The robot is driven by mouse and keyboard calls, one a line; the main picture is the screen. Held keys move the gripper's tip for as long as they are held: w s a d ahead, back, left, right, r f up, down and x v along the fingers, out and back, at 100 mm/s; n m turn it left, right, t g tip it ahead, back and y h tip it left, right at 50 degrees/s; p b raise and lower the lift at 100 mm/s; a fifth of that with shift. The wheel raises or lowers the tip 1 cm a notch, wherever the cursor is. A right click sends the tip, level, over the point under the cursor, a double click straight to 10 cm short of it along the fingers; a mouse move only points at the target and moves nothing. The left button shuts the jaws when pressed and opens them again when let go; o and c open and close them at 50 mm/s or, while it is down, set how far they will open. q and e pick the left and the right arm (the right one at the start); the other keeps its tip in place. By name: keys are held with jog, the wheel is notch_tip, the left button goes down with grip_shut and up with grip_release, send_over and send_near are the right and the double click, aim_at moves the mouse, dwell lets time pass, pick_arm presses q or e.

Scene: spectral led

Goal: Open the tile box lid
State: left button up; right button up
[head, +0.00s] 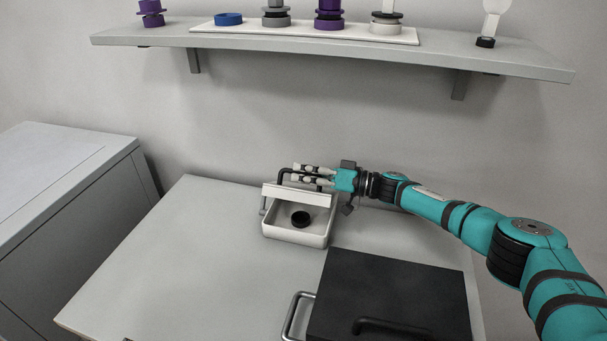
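The tile box (296,236) is a small white open-topped box at the back of the table. A round black piece (300,219) lies inside it. Its white lid (297,195) stands raised along the box's far side, tilted up, and the interior shows. A black bar handle (281,174) sits on the lid. My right gripper (308,173) reaches in from the right, its fingers closed around this handle, partly hiding it. My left gripper is out of view.
A black case (390,285) with a handle lies at the table's front right, beside a metal handle (296,316). A wall shelf (480,58) with colored spools hangs above. A grey cabinet (70,210) stands left. The table's left part is clear.

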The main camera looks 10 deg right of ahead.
jog(key=shift+o, duration=1.4)
jog(key=shift+w, duration=0.15)
jog(key=shift+r, duration=0.1)
jog(key=shift+s+d, duration=0.35)
jog(key=shift+d, duration=0.05)
jog(key=v, duration=1.1)
jog(key=shift+f, duration=0.25)
jog(key=shift+w, duration=0.15)
